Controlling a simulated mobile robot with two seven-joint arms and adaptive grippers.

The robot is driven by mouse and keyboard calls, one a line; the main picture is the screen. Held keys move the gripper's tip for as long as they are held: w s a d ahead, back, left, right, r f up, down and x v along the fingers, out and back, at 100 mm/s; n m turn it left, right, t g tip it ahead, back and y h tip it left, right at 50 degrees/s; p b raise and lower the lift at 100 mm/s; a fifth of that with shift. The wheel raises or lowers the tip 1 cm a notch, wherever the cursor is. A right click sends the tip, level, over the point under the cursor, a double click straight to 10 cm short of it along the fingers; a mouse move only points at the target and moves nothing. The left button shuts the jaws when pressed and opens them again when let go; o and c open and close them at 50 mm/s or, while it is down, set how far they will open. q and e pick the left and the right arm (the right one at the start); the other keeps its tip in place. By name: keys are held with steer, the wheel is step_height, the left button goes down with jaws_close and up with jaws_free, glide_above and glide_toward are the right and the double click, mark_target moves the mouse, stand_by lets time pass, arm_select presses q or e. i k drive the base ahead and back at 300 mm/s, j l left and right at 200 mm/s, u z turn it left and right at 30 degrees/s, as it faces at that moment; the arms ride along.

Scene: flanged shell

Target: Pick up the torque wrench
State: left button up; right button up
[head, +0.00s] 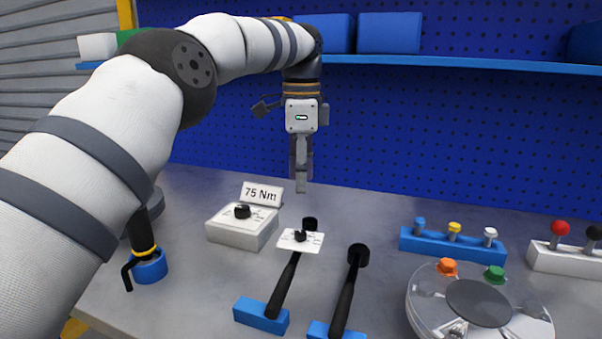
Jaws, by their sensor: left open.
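Two black wrench-like tools lie on the grey bench in the lower middle. The left one (286,283) carries a small white plate with a black knob (300,237), and its near end rests at a blue block (261,315). The right one (346,298) has a round black head and rests at another blue block (331,330), cut off by the bottom edge. I cannot tell for sure which is the torque wrench. My left gripper (302,184) is open and empty, pointing down above and behind the left tool, apart from it. My right gripper is not in view.
A white box with a knob (240,226) and a "75 Nm" sign (262,194) stands left of the tools. A round grey flanged part (425,308) is at the right, before a blue rack (452,246). A blue shelf (450,63) and pegboard are behind.

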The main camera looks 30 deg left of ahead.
mark_target(311, 246)
steer(key=k, duration=1.5)
